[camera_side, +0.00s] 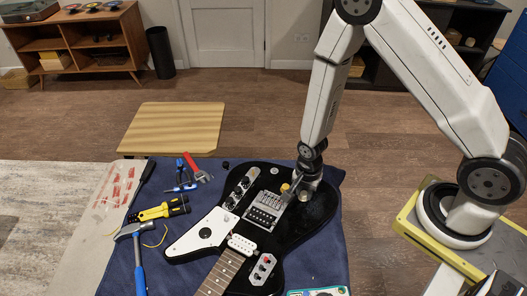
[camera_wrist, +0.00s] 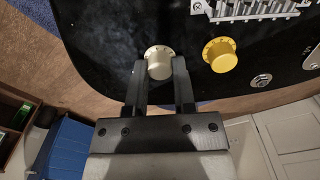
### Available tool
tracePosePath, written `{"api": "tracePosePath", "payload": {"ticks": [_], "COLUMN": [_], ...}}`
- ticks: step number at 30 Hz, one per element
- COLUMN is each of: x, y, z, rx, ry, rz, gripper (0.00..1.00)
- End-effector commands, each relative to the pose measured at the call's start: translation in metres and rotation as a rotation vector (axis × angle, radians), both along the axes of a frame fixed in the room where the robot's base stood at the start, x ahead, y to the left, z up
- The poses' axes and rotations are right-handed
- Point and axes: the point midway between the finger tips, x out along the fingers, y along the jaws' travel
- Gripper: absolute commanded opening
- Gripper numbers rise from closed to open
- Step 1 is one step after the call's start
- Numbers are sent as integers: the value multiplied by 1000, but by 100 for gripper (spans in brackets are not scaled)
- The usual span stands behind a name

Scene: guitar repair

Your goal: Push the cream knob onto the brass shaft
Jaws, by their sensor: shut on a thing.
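The cream knob (camera_wrist: 158,55) is between the two dark fingers of my gripper (camera_wrist: 159,66) in the wrist view. The fingers are shut on its sides. The knob is over the black guitar body (camera_wrist: 110,45), near its rounded edge; I cannot tell whether it touches the body. The brass shaft is not visible; the knob may hide it. In the side view my gripper (camera_side: 300,188) is low over the guitar body (camera_side: 318,208), right of the bridge.
A yellow knob (camera_wrist: 222,54) stands close beside the cream knob, with a metal jack (camera_wrist: 261,80) beyond it. The metal bridge (camera_side: 265,208) lies left of my gripper.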

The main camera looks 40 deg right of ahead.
Motion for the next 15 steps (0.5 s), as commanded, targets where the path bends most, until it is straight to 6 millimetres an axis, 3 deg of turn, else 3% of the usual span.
{"api": "tracePosePath", "payload": {"ticks": [15], "x": [0], "y": [0], "z": [17], "rx": [0], "ry": [-1], "rz": [0], "gripper": [0]}}
